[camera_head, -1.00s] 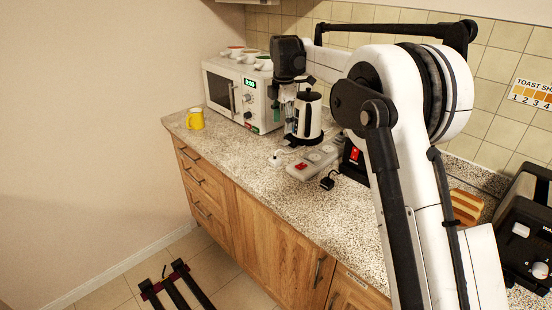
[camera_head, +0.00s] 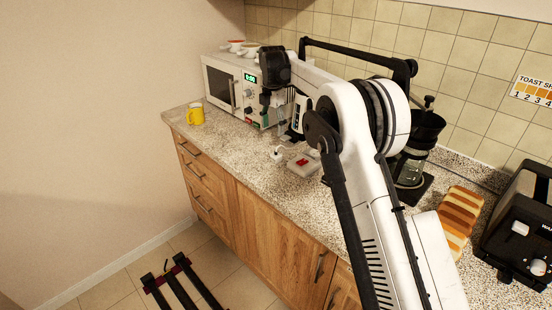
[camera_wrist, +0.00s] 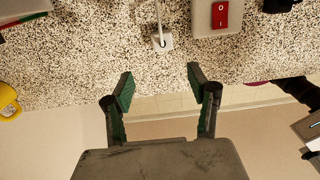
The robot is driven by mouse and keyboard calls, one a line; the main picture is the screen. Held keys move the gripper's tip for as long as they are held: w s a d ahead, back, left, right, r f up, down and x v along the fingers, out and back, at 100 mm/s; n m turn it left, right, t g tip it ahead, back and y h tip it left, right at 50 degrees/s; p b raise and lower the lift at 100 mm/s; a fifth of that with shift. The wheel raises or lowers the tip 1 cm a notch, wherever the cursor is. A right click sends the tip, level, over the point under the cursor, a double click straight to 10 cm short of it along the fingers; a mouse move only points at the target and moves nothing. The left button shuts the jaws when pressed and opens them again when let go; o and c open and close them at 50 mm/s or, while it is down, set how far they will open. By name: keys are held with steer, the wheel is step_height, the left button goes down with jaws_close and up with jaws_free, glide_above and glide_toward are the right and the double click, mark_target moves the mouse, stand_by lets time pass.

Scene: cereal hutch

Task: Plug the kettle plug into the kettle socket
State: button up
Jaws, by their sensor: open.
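A white plug (camera_head: 277,154) lies on the speckled counter, with a white cable running back towards the kettle (camera_head: 299,113). The plug also shows at the top of the wrist view (camera_wrist: 162,42). Right of it is a light grey power strip (camera_head: 301,165) with a red switch; its end shows in the wrist view (camera_wrist: 217,20). My arm hides the rest of the strip, so no socket can be made out. My gripper (camera_wrist: 162,88) is open and empty, over the counter's front edge, with the plug ahead of its fingers. The kettle is partly hidden behind my gripper and arm.
A microwave (camera_head: 226,88) with cups on top stands at the back left. A yellow mug (camera_head: 195,114) is left of it. A coffee maker (camera_head: 417,150), bread (camera_head: 459,216) and toaster (camera_head: 518,225) are to the right.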

mark_target(276, 155)
step_height(276, 155, down, 8)
stand_by(0.4)
steer(key=f, duration=0.2)
steer(key=d+f+p, duration=0.1)
steer(key=f, duration=0.1)
steer(key=shift+w+f, duration=0.1)
steer(key=shift+f, duration=0.5)
steer(key=c, duration=1.2)
